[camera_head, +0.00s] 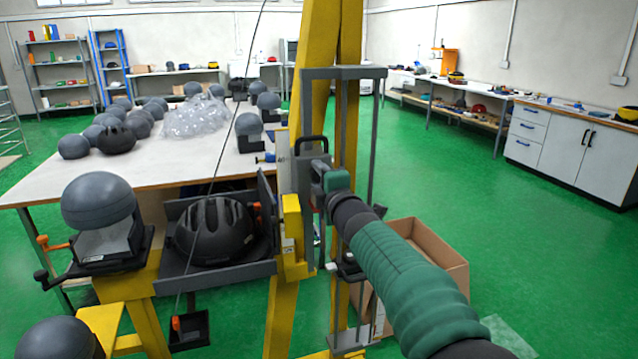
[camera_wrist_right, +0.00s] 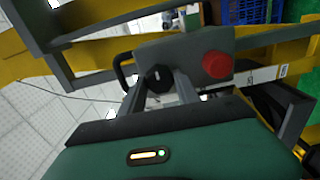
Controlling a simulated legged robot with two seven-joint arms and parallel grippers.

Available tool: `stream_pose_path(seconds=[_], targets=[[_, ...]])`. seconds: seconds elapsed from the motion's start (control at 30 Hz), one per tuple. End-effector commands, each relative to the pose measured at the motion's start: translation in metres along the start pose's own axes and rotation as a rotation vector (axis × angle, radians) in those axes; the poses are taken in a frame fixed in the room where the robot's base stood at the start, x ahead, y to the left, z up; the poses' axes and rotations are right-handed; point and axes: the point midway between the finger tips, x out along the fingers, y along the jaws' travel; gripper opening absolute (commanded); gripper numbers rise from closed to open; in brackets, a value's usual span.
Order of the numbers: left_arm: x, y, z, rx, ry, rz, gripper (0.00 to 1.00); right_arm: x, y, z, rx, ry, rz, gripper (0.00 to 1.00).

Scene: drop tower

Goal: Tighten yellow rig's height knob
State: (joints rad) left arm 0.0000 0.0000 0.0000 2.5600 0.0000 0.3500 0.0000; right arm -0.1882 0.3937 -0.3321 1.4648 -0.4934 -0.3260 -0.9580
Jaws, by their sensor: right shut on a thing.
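The yellow rig (camera_head: 318,45) rises in the middle of the head view, with a grey carriage and a black loop handle on its post. My right arm reaches in from the lower right, and my right gripper (camera_head: 322,172) is at the carriage. In the right wrist view its two grey fingers are shut on a black knob (camera_wrist_right: 159,79) on the carriage's grey plate (camera_wrist_right: 195,55). The gripper hides this knob in the head view. My left gripper is not in view.
A black helmet (camera_head: 214,231) sits in the grey tray beside the rig. A thin cable hangs in front of it. A worktable (camera_head: 200,164) with grey headforms stands behind at left. An open cardboard box (camera_head: 445,256) lies on the floor under my right arm. The floor at right is clear.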

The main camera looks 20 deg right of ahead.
Motion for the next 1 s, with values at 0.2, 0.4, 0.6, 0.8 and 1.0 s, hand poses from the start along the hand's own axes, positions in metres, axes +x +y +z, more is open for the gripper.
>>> stream_pose_path(seconds=[0.2,0.4,0.6,0.8,1.0], targets=[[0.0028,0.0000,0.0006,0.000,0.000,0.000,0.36,0.0002,-0.0014,-0.0013,-0.030,0.002,-0.002,0.00],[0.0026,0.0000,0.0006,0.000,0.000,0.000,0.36,0.0003,-0.0013,-0.0012,-0.032,0.002,-0.002,0.00],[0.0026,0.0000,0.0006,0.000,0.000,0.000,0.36,0.0003,-0.0015,-0.0011,-0.031,0.002,-0.003,0.43],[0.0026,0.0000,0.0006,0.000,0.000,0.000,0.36,0.0002,-0.0011,-0.0008,-0.030,0.001,-0.002,0.59],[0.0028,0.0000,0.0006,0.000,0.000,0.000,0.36,-0.0003,-0.0007,-0.0005,-0.030,0.001,-0.001,0.59]])
